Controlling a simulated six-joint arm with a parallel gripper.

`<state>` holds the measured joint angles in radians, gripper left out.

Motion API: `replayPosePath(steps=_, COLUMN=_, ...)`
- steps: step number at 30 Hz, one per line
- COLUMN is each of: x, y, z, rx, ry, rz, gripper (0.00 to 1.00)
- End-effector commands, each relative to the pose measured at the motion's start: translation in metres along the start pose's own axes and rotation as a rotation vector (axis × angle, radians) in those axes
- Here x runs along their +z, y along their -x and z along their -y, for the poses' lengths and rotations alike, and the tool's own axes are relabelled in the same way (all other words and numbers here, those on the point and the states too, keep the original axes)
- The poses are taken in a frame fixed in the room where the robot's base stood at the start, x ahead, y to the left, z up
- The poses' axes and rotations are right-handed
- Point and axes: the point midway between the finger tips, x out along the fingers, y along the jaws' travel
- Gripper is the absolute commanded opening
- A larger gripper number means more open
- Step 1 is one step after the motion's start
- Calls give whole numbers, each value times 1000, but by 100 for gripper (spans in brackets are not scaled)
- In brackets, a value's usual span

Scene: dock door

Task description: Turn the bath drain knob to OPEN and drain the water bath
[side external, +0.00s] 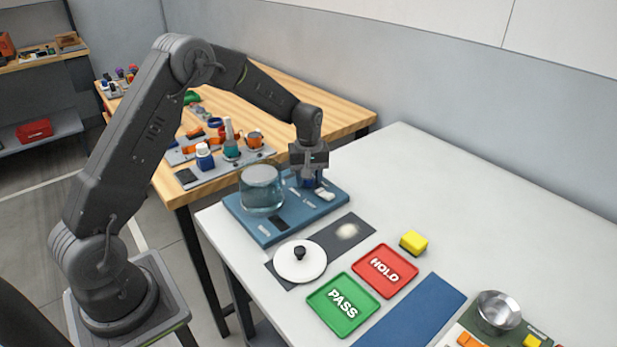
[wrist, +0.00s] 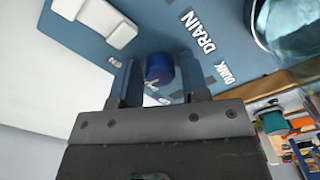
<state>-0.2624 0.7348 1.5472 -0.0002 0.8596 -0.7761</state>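The water bath is a clear round glass vessel (side external: 261,190) with bluish water on a blue base plate (side external: 268,233). In the wrist view the vessel (wrist: 292,28) shows at the upper right. A dark blue drain knob (wrist: 159,68) stands on the blue plate beside the white "DRAIN" lettering (wrist: 197,34). My gripper (wrist: 160,82) is over the plate with a finger on each side of the knob. Gaps show between the knob and both fingers, so it looks open. In the side view my gripper (side external: 308,178) points down and mostly hides the knob.
White blocks (side external: 324,194) sit on the plate near my gripper. In front are a white lid (side external: 299,262), a green PASS tray (side external: 344,304), a red HOLD tray (side external: 385,271) and a yellow block (side external: 414,242).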

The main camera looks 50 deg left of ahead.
Motion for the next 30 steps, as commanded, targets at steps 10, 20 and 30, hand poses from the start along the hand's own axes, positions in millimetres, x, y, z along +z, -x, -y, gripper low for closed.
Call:
replayPosePath(steps=10, x=0, y=0, z=0, rx=0, ry=0, rz=0, gripper=8)
replayPosePath(steps=20, x=0, y=0, z=0, rx=0, ry=-178, rz=-1, gripper=6)
replayPosePath(steps=30, x=0, y=1, z=0, rx=1, ry=-397, rz=-1, gripper=6)
